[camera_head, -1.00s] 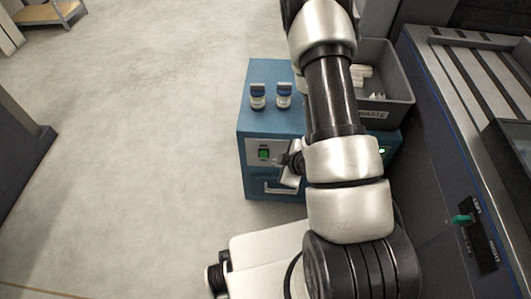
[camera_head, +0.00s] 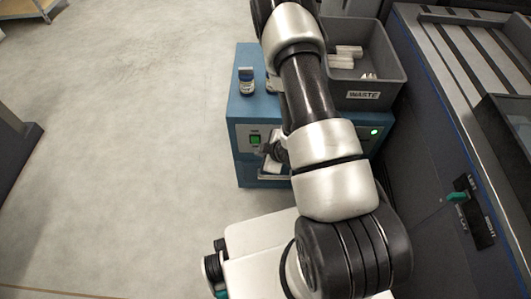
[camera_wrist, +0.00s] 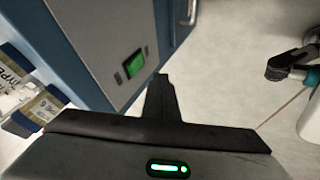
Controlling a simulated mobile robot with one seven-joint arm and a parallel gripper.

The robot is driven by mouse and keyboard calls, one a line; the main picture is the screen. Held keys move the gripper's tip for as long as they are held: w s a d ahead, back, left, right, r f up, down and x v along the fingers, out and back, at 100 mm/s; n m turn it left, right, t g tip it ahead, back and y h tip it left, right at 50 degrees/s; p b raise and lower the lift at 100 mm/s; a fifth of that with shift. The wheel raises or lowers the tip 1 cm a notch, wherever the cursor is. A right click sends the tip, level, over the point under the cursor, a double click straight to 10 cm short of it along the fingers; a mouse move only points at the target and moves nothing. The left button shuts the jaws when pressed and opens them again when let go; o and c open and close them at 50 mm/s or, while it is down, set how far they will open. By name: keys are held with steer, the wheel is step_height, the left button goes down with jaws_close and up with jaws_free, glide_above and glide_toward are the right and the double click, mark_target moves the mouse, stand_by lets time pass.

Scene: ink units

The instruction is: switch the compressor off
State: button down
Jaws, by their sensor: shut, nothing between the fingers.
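The compressor appears to be the blue cabinet (camera_head: 247,110) with a pale front panel. Its green rocker switch (camera_head: 255,140) sits on the left of the panel, and a green lamp (camera_head: 374,132) glows on the right. In the wrist view the green switch (camera_wrist: 133,64) is in a dark frame, just left of the fingertips. My gripper (camera_wrist: 162,82) is shut and empty, its tip apart from the switch in the picture; I cannot tell the depth gap. In the head view my gripper (camera_head: 268,150) is small, just right of the switch, partly hidden by my arm.
A grey WASTE bin (camera_head: 362,95) with white pieces stands to the right. A dark machine with a teal lever (camera_head: 457,197) borders the right.

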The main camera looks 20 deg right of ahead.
mark_target(257, 140)
steer(key=w, duration=0.1)
steer(key=w+f, duration=0.1)
steer(key=w, duration=0.1)
steer(key=w+b, duration=0.1)
steer(key=w, duration=0.1)
steer(key=shift+w+d+f, duration=0.2)
steer(key=shift+d+f, duration=0.1)
steer(key=shift+w+a+r+g+p, duration=0.15)
steer(key=shift+w+r+g+p, duration=0.2)
steer(key=shift+p, duration=0.55)
steer(key=shift+w+d+g+p, duration=0.25)
steer(key=shift+g+p, duration=0.3)
steer(key=shift+p, duration=0.3)
steer(key=shift+s+a+f+b, duration=0.1)
steer(key=shift+s+f+b, duration=0.15)
steer(key=shift+b, duration=0.1)
steer(key=shift+r, duration=0.15)
